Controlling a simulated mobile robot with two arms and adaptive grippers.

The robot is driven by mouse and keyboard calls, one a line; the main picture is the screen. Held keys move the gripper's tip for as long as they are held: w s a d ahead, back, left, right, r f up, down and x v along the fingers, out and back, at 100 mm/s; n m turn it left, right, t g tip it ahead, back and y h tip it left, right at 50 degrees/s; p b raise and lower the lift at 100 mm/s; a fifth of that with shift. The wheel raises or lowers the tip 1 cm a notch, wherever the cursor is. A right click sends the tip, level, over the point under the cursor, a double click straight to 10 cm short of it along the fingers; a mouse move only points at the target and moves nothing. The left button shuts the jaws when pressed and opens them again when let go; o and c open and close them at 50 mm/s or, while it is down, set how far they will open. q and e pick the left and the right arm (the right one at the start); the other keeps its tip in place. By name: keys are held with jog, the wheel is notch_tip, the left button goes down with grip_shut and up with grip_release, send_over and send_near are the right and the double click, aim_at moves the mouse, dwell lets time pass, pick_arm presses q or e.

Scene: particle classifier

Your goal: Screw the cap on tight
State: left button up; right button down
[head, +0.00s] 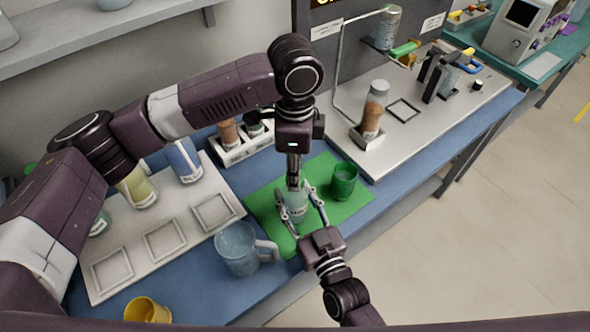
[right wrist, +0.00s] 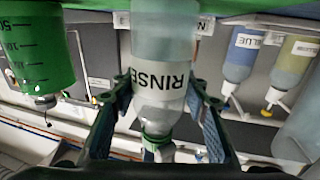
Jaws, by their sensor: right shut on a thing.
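The clear bottle labelled RINSE (right wrist: 160,70) stands upright on the green mat (head: 262,208); it also shows in the head view (head: 298,208). My right gripper (head: 307,203) is shut around its body, one finger on each side. The right wrist view is upside down, with a green cap or collar (right wrist: 157,143) at the bottle's neck. My left gripper (head: 295,180) points straight down onto the bottle's top. Its fingertips are close together there and hide the top, so I cannot tell whether they grip the cap or how tightly the cap sits.
A green cup (head: 343,181) stands just right of the bottle. A clear jug (head: 238,250) stands front left. A white tray (head: 130,272) with bottles, a rack (head: 243,150), a yellow cup (head: 147,310) and a metal apparatus plate (head: 440,110) surround the mat.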

pick_arm(q)
jog(key=m, duration=0.6)
jog(key=shift+w+m, duration=0.1)
jog(key=shift+m, duration=0.3)
jog(key=m, duration=1.8)
jog(key=shift+d, duration=0.1)
jog(key=o, duration=0.8)
notch_tip(320, 180, up, 12)
jog(key=shift+f, duration=0.1)
pick_arm(e)
jog(key=c, duration=1)
grip_release()
jog(key=shift+c, duration=0.2)
